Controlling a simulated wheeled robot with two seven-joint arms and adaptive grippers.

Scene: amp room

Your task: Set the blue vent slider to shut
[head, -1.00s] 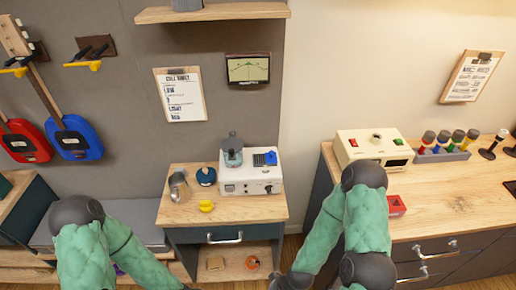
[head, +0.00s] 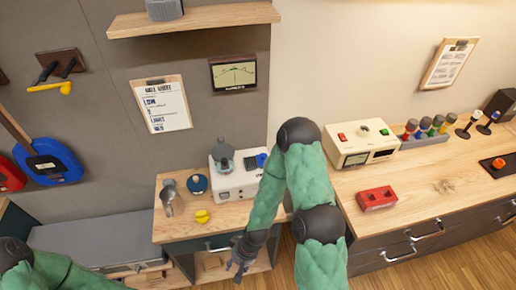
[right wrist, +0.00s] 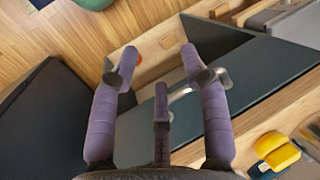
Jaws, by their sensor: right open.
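A white machine (head: 236,183) stands on the small wooden-topped cabinet, with a grey-blue pot on its top left. A blue part (head: 262,160), which looks like the vent slider, is at its top right, partly hidden by my right arm. Its setting is too small to tell. My right gripper (head: 240,262) is low in front of the cabinet drawer, below the machine and apart from it.
The small cabinet top (head: 228,216) also holds a metal jug (head: 169,197), a dark blue round item (head: 197,184) and a yellow object (head: 202,216). A long counter (head: 440,180) at right carries a cream box (head: 362,145) and a red block (head: 377,198).

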